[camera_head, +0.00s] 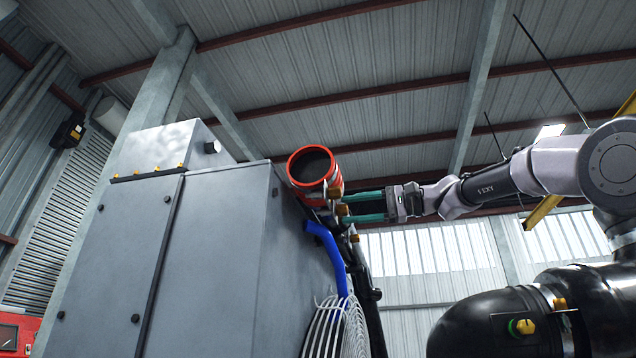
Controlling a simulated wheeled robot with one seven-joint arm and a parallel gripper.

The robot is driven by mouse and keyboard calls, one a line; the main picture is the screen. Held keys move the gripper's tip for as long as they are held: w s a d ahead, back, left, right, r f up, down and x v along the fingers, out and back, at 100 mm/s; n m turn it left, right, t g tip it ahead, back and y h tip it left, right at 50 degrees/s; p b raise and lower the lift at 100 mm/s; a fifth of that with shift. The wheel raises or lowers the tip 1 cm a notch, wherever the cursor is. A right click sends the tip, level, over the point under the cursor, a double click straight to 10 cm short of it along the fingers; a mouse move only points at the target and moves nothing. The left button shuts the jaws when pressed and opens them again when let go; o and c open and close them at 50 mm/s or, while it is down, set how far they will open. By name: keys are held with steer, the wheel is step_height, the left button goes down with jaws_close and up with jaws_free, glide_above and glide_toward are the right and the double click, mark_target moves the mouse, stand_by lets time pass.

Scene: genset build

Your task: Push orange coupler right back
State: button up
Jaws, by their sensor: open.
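The orange coupler (317,170) is an orange-red ring-shaped sleeve with a dark open mouth, at the upper right edge of the grey cabinet (215,260). Brass-coloured bolts (334,194) sit on its right side. My gripper (350,208) reaches in from the right with its two teal fingers apart, one above the other. The fingertips are beside the coupler's lower right side, close to the bolts. Whether they touch it cannot be told. The back of the coupler and what lies behind it are hidden.
A blue hose (328,252) and a dark pipe (362,285) run down below the coupler. A white wire guard (337,328) stands beside the cabinet. A large black pipe (495,325) fills the lower right. Open air lies above the coupler.

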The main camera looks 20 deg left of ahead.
jaws_close()
steer(key=shift+w, duration=0.75)
stand_by(0.6)
steer(key=shift+o, duration=1.1)
jaws_free()
steer(key=shift+w+d, duration=0.1)
steer(key=shift+d, duration=2.35)
